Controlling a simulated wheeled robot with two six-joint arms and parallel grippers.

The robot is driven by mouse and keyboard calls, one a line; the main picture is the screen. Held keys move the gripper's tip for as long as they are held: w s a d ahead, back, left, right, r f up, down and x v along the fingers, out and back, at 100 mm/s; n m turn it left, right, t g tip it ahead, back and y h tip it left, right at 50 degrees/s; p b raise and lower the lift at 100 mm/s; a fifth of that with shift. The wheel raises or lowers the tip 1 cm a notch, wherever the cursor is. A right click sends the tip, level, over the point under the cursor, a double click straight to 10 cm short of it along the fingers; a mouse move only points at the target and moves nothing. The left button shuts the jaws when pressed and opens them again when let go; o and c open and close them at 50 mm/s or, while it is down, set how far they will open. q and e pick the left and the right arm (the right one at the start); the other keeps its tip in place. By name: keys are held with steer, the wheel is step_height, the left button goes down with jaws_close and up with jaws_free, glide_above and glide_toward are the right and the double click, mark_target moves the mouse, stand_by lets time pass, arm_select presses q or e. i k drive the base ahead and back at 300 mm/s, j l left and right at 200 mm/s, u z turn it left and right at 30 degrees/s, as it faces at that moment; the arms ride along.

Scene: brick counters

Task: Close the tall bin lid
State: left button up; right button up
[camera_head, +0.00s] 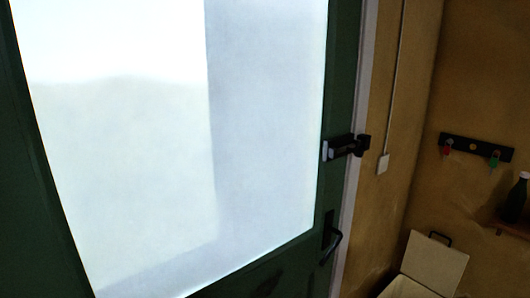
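A cream bin (402,289) stands in the lower right corner of the head view, cut off by the bottom edge. Its cream lid (434,263) is open and stands tilted up at the back of the bin, near the wall. A dark handle (441,236) shows at the lid's upper edge. Most of the bin's body is out of the picture. Neither of my grippers is in view.
A dark green door (343,80) with a bright frosted pane fills the left and middle. It has a black latch (345,148) and handle (331,243). A key rack (476,148) hangs on the wall, and a dark bottle (516,200) stands on a small shelf at right.

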mark_target(439, 267)
steer(key=z, duration=1.3)
steer(key=i+z, duration=0.2)
steer(key=i, duration=0.7)
